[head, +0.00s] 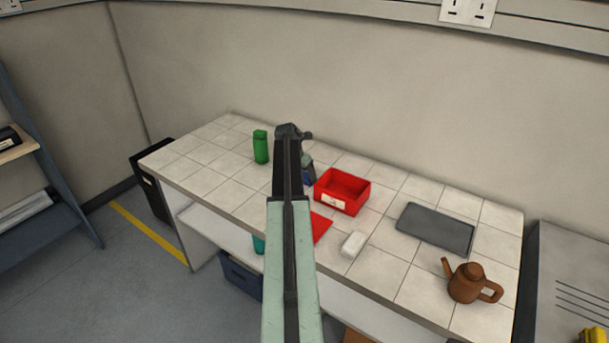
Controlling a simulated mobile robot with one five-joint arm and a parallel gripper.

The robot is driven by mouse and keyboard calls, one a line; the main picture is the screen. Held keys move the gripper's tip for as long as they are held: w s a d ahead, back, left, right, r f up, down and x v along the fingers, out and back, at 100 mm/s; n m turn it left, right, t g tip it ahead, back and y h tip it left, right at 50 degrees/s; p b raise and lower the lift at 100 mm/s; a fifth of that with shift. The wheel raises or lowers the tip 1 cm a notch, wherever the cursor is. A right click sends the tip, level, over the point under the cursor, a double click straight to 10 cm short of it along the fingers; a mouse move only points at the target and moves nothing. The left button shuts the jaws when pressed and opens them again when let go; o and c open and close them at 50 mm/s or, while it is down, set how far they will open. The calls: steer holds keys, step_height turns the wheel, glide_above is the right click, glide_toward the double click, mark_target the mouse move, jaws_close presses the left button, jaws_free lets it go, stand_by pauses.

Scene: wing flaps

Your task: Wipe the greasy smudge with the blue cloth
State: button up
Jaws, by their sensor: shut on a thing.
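My gripper (306,162) is over the tiled worktop, left of the red bin, and mostly hidden behind my own arm. It is shut on a small dark blue thing (308,178), likely the blue cloth, of which only a sliver shows. I cannot tell whether the cloth touches the tiles. I cannot make out the greasy smudge; my arm covers part of the worktop.
A green bottle (260,147) stands left of my gripper and a red bin (329,201) to the right. A flat red thing (320,227), partly hidden, a white block (353,244), a grey tray (435,229) and a brown teapot (467,283) are also on the worktop (210,180).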

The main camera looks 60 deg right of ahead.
steer(key=shift+w+d, duration=0.25)
steer(key=shift+w, duration=1.5)
steer(key=shift+w+d, duration=0.3)
steer(key=shift+w, duration=1.45)
steer(key=shift+w+d, duration=0.25)
steer(key=shift+w, duration=1.5)
steer(key=shift+f, duration=0.15)
steer(key=shift+s+a+r, duration=0.1)
steer(key=shift+s+a, duration=0.2)
steer(key=shift+s, duration=1.6)
steer(key=shift+s+a+r, duration=0.1)
steer(key=shift+s+a, duration=0.2)
steer(key=shift+s, duration=1.65)
steer(key=shift+s+a, duration=0.3)
steer(key=shift+s, duration=1.6)
steer(key=shift+w, duration=0.1)
steer(key=shift+r, duration=0.1)
step_height(320, 180, up, 6)
steer(key=p, duration=0.6)
step_height(320, 180, up, 3)
steer(key=p, duration=0.3)
